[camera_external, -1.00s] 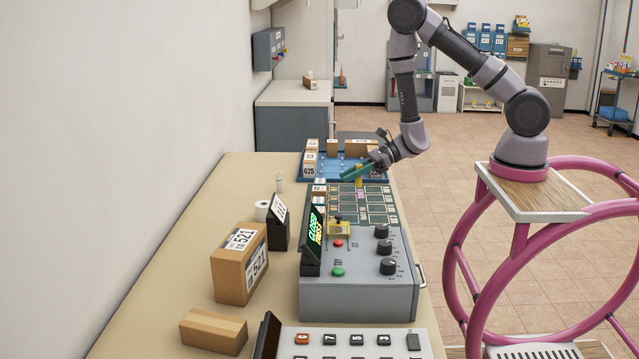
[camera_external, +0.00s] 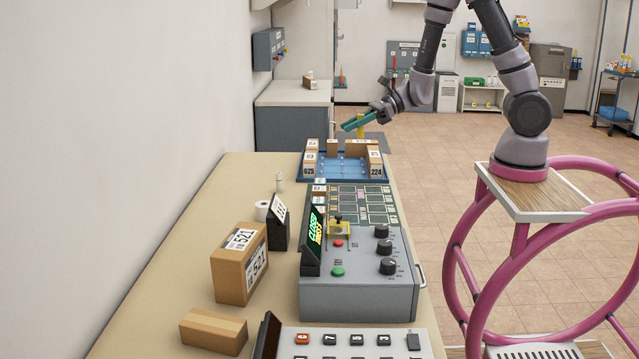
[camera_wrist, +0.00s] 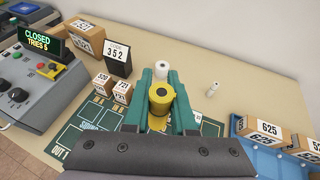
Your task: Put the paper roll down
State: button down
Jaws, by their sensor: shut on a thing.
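The blue tray (camera_external: 343,172) holds numbered boxes around its edges. A grey control console (camera_external: 358,298) and a green marked board (camera_external: 371,203) line the table's right side. Boxes (camera_external: 240,262) stand at left. Bare tabletop (camera_external: 215,200) lies along the wall.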

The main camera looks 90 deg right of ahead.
jog(key=w+a+r+n+g+y, duration=0.2)
jog(key=w+a+r+n+y, duration=0.15)
jog(key=w+a, duration=0.65)
jog(key=n+g+y, duration=0.4)
jog(key=n, duration=0.1)
send_over(231, 245)
jog(key=shift+m+h, duration=0.25)
notch_tip(231, 245, down, 10)
jog(key=shift+r, duration=0.15)
jog(key=shift+f, duration=2.3)
jog(key=shift+f, duration=0.1)
jog(key=c, duration=0.7)
grip_release()
jog(key=shift+c, duration=0.2)
